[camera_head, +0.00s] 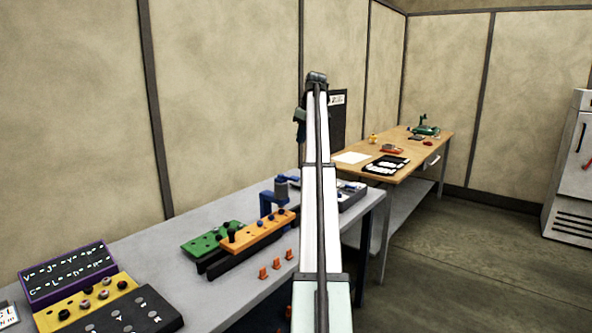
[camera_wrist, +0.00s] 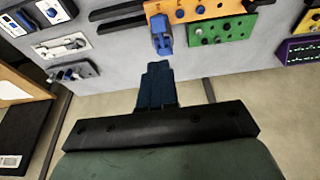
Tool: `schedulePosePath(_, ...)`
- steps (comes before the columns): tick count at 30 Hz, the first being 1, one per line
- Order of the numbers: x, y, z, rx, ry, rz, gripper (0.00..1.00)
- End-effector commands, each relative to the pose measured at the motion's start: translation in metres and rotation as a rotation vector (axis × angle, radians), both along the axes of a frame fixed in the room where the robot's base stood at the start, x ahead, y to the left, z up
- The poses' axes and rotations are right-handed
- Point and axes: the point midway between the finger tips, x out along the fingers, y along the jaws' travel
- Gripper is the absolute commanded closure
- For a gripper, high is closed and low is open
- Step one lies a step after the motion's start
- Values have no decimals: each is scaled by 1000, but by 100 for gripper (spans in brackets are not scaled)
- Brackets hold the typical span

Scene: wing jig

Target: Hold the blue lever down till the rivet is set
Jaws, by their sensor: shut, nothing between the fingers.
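A blue clamp-like tool (camera_head: 268,202) with a grey cylinder stands at the back end of the orange jig block (camera_head: 250,238) on the grey bench. In the wrist view its blue lever (camera_wrist: 161,40) hangs off the edge of the orange block (camera_wrist: 190,9), toward me. My gripper (camera_wrist: 156,66) is shut and empty, its dark blue fingers pointing at the lever. A small gap shows between fingertips and lever in the picture; I cannot tell their height difference. The rivet cannot be singled out. My arm fills the middle of the head view, and the gripper is not clear there.
A green block (camera_head: 208,241) lies left of the orange one. Several orange pegs (camera_head: 276,264) stand along the bench front. A purple panel (camera_head: 68,272) and yellow box (camera_head: 92,300) sit at the left. A wooden table (camera_head: 425,150) stands beyond the bench.

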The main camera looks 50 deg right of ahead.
Motion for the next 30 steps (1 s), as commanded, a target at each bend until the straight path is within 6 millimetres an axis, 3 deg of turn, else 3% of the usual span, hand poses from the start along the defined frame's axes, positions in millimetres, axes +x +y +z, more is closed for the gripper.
schedulePosePath(8, 5, 1, -19, 1, 1, -1, 100)
schedulePosePath(24, 28, 1, -107, 0, 1, -1, 100)
schedulePosePath(30, 28, 0, -128, 0, 1, -1, 100)
